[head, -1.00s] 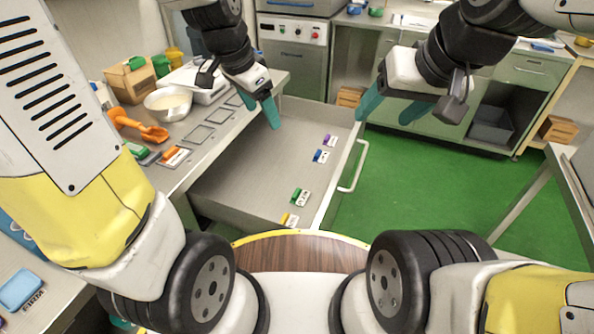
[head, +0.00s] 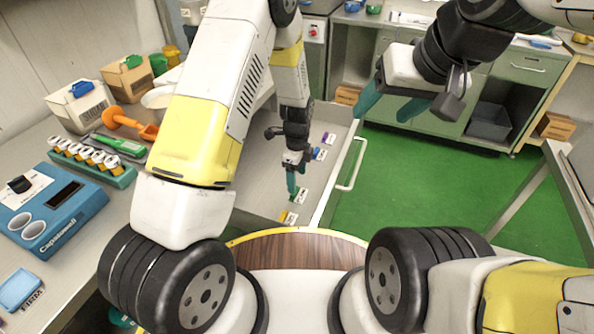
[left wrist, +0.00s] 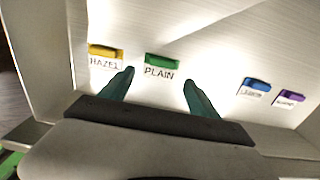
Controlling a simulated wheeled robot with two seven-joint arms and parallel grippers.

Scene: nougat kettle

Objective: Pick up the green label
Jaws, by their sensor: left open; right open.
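The green label (left wrist: 162,62), with a white plate reading PLAIN below its green top, lies in the open drawer. In the head view the label (head: 301,195) is partly hidden by my left gripper (head: 292,192). My left gripper (left wrist: 158,78) is open and points down at the label, with its fingertips to either side of and just short of it in the left wrist view; nothing is between the fingers. My right gripper (head: 390,103) is open and empty, held out beyond the drawer on the right.
A yellow label (left wrist: 106,52) reading HAZEL lies close left of the green one. A blue label (left wrist: 255,86) and a purple label (left wrist: 289,97) lie further right. The drawer's front wall and handle (head: 352,165) stand close to the labels. A counter with jars and boxes is left.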

